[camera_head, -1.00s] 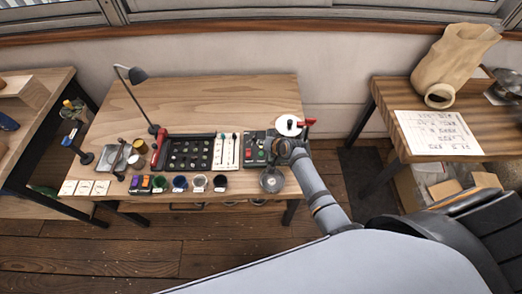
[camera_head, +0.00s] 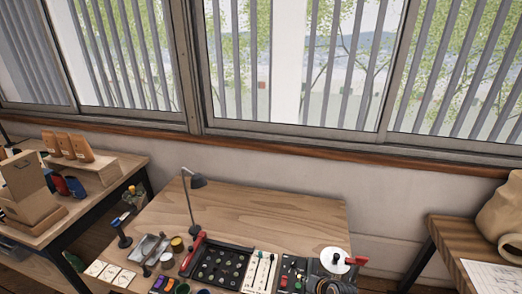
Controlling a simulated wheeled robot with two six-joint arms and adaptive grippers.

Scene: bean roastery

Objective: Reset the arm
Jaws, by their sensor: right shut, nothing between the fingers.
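My right gripper (camera_head: 334,287) shows only in part at the bottom edge of the head view, over the right end of the wooden worktable (camera_head: 275,212). It is shut with nothing visible in it. It is just in front of a white round disc (camera_head: 336,259) with a red handle (camera_head: 357,261) beside it; I cannot tell whether it touches them. The rest of my right arm is below the picture. My left gripper is not in view.
A shelf table (camera_head: 60,225) is at left. A side table (camera_head: 460,238) with a sack (camera_head: 501,212) is at right. The worktable's back area is clear.

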